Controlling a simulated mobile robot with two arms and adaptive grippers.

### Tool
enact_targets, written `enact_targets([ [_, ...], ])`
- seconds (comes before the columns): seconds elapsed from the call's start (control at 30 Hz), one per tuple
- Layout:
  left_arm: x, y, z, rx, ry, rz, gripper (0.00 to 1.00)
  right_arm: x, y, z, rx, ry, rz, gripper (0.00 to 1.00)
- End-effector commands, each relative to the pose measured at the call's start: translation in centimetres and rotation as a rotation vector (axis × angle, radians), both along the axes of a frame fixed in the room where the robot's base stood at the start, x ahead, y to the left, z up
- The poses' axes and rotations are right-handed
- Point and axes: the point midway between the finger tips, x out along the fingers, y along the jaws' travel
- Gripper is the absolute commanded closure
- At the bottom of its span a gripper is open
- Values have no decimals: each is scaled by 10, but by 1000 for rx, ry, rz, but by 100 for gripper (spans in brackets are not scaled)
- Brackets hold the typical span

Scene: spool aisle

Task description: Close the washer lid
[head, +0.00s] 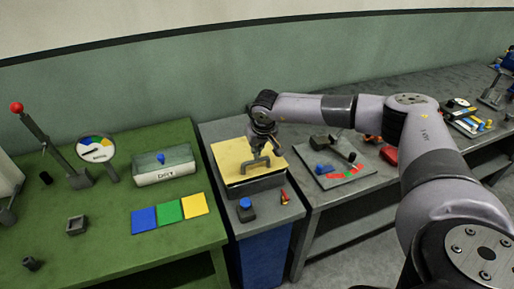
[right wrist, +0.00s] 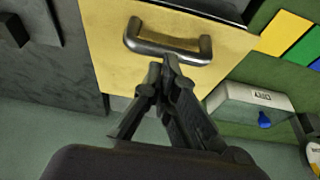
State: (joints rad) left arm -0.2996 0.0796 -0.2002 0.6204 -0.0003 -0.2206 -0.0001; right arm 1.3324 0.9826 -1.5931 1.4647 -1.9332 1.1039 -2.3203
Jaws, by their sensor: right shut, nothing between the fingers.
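The washer lid (head: 232,157) is a flat yellow panel with a grey bar handle (head: 257,162), on top of a dark box (head: 257,188) on the middle bench. Whether the lid lies fully down on the box cannot be told. My right gripper (head: 263,147) is over the lid, just behind the handle. In the right wrist view its shut, empty fingertips (right wrist: 164,62) are close to the middle of the handle (right wrist: 165,47), above the yellow lid (right wrist: 107,55); contact is unclear. My left gripper is not in view.
A blue-topped block (head: 246,210) and a small red item (head: 284,197) stand in front of the box. The green bench (head: 110,235) at left holds a white bin (head: 163,170), coloured squares and a lever (head: 45,140). A grey board (head: 345,178) with parts lies at right.

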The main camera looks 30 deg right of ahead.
Motion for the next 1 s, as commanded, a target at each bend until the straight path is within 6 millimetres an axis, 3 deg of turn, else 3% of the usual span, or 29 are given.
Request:
enact_targets([
  [0.37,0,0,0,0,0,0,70,0,0,-3,0,-1,0,100],
  [0.63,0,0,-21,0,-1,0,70,-10,2,-28,1,0,1,100],
  [1.0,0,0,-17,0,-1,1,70,-10,3,-24,0,0,1,100],
])
